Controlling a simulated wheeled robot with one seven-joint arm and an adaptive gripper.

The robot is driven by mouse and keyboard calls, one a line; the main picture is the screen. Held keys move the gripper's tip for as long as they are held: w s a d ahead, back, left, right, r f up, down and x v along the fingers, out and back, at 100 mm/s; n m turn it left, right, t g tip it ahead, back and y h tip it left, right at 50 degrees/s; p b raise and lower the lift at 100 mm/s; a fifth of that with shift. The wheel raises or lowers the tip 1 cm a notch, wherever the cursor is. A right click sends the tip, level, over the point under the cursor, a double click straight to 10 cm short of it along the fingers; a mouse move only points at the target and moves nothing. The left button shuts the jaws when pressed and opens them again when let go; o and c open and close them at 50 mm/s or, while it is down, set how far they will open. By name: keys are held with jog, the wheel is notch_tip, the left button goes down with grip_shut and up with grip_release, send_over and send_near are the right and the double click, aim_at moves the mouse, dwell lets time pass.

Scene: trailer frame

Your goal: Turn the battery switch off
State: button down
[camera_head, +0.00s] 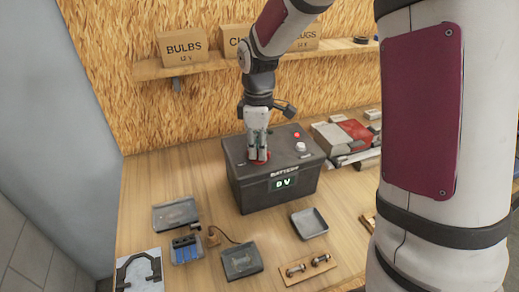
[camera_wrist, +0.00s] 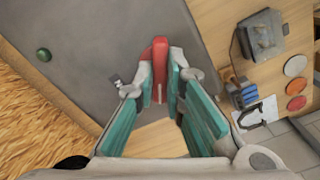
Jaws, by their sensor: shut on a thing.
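The black battery box (camera_head: 241,196) stands on the wooden bench, with a small lit display (camera_head: 284,183) on its front that seems to read 0 V. The red battery switch handle (camera_wrist: 159,62) is upright on the box's grey top. In the wrist view my gripper (camera_wrist: 161,88) is shut on the handle, with one finger on each side. In the head view my gripper (camera_head: 258,152) reaches down onto the left part of the box top and mostly hides the switch; a bit of red shows at its tips.
A red lamp (camera_head: 297,135) and a pale round post (camera_head: 301,147) are on the box's right side. Trays (camera_head: 176,214), a blue fuse block (camera_head: 185,249) and small parts lie in front. A shelf (camera_head: 212,62) with boxes runs behind my arm.

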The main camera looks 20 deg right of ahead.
jog(key=shift+n+p, duration=0.8)
jog(key=shift+n, duration=1.1)
jog(key=shift+n+p, duration=0.7)
jog(key=shift+n, duration=0.8)
jog(key=c, duration=1.6)
grip_release()
jog(key=shift+o, duration=0.2)
jog(key=shift+r+p, duration=0.9)
jog(key=shift+r, duration=2.1)
